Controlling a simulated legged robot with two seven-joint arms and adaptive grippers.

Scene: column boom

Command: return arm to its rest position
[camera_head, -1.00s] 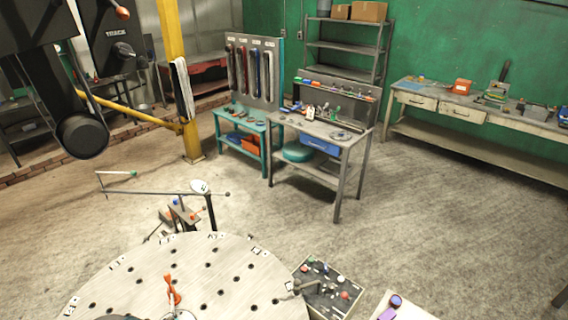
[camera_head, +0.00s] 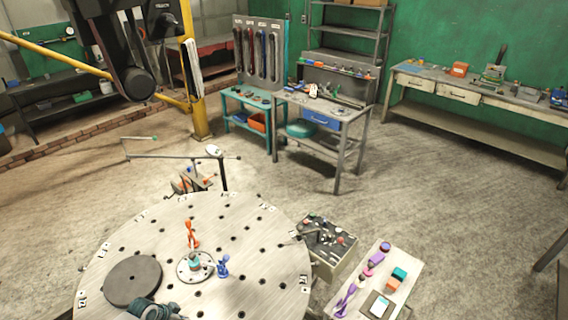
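No part marked as the task's arm can be told for sure. A yellow column (camera_head: 187,60) stands at the upper left, with a yellow boom (camera_head: 60,57) reaching left from it. A dark machine head with a round drum end (camera_head: 137,84) hangs in front of it. A thin grey jointed arm (camera_head: 170,156) with ball ends stands behind the round table, roughly level and reaching left from its post. Neither of my grippers can be made out in the picture.
The round perforated table (camera_head: 170,225) fills the lower left, bearing a dark disc (camera_head: 133,281), an orange clamp (camera_head: 191,235) and a blue clamp (camera_head: 223,266). A tool box (camera_head: 327,246) and white side table (camera_head: 412,268) stand right.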

